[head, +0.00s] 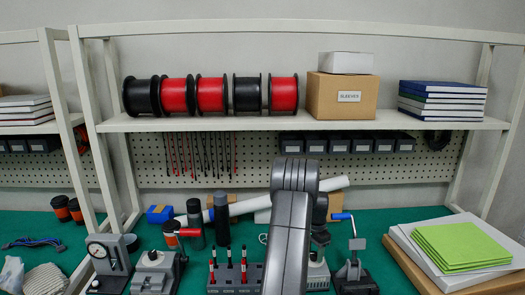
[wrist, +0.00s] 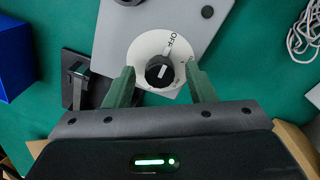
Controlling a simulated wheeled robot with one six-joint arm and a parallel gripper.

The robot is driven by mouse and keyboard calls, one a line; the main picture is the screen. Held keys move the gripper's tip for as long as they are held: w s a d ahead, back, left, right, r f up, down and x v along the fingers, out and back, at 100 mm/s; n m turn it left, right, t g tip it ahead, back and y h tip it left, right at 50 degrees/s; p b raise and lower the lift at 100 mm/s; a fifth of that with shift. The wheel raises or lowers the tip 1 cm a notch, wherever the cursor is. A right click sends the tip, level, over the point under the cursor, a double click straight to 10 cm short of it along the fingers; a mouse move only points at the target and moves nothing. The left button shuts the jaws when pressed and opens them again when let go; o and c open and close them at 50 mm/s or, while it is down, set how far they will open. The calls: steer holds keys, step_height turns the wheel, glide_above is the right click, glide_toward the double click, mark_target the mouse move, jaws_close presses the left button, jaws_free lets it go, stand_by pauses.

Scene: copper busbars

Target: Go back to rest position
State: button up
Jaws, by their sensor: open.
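My gripper (wrist: 158,68) is open in the wrist view, with its two green fingers apart. Between the fingers is a black rotary knob (wrist: 159,72) on a round white dial (wrist: 145,47) marked OFF. The dial sits on a grey panel (wrist: 205,25). The fingers stand to either side of the knob with gaps, and nothing is held. In the head view my grey arm reaches forward over the bench, and it hides my gripper and the knob.
The green bench (head: 220,262) holds several grey fixtures, a rack (head: 235,277) of red-and-black tools and a blue-handled press (head: 353,265). Green pads (head: 462,245) lie at right. The shelf (head: 430,123) behind carries red and black spools (head: 211,94). A blue box (wrist: 12,60) is at left in the wrist view.

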steer(key=m+p, duration=0.2)
steer(key=m, duration=0.1)
steer(key=shift+r, duration=0.15)
steer(key=shift+m+p, duration=0.4)
